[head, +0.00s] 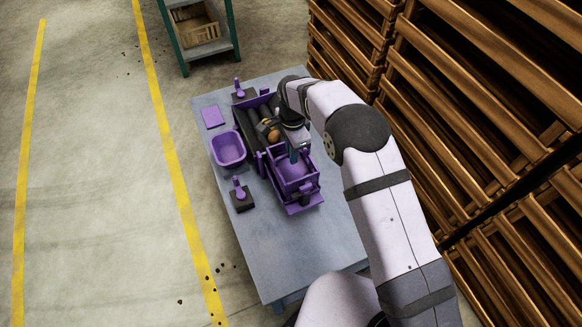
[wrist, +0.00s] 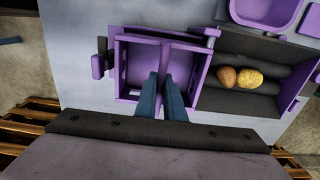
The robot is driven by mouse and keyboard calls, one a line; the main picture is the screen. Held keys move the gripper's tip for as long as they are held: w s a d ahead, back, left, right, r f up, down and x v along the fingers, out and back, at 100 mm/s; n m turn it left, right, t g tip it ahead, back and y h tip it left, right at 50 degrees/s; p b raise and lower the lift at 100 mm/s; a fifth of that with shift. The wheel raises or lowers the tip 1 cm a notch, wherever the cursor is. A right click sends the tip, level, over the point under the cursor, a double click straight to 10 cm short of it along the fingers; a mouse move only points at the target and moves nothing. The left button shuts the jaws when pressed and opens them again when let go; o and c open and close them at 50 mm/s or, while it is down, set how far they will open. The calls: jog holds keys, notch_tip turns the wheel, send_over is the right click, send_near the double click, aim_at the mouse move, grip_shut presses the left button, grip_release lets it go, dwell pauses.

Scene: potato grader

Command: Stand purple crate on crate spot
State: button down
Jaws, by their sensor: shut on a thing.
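The purple crate (head: 291,178) is at the near end of the purple grader (head: 245,148). It is open-topped, with a bar across its middle, and looks empty in the wrist view (wrist: 135,68). My gripper (head: 294,155) reaches down over it. In the wrist view its blue fingers (wrist: 161,88) are shut on the crate's middle bar. I cannot tell whether the crate rests on the grader's end or hangs just above it. A flat purple square (head: 213,116) on the table, beyond the tub, may be the crate spot; nothing stands on it.
A purple tub (head: 228,150) stands left of the grader. Two potatoes lie on the dark rollers (wrist: 250,78). Purple-handled levers on dark bases stand near (head: 241,196) and far (head: 239,92). The table's (head: 262,255) near part is clear. Wooden crates (head: 480,120) are stacked at right.

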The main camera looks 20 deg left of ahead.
jog(key=shift+r+p, duration=1.2)
jog(key=shift+r, duration=0.75)
jog(key=shift+s+r+p, duration=0.1)
jog(key=shift+r+p, duration=0.2)
jog(key=shift+r, duration=0.1)
jog(key=w+d+r+n, duration=0.1)
jog(key=d+r+n, duration=0.2)
jog(key=d, duration=0.7)
jog(key=d+r+n, duration=0.2)
jog(key=d, duration=0.8)
jog(key=s+d+n, duration=0.2)
jog(key=s+d, duration=0.1)
jog(key=d, duration=0.4)
jog(key=s+d+n, duration=0.2)
jog(key=s+d, duration=0.1)
jog(key=d, duration=0.5)
jog(key=w+a+f+m+b, duration=0.3)
jog(key=w+a+f+m, duration=0.1)
jog(key=w+a, duration=0.75)
jog(key=w+a+f+m+b, duration=0.1)
jog(key=w+a+f+m, duration=0.1)
jog(key=a, duration=0.4)
jog(key=w+a+f+m+b, duration=0.1)
jog(key=w+a+f+m, duration=0.2)
jog(key=a, duration=0.3)
jog(key=shift+w+a+f+b, duration=0.15)
jog(key=shift+w+f+b, duration=0.15)
jog(key=shift+w+f, duration=0.45)
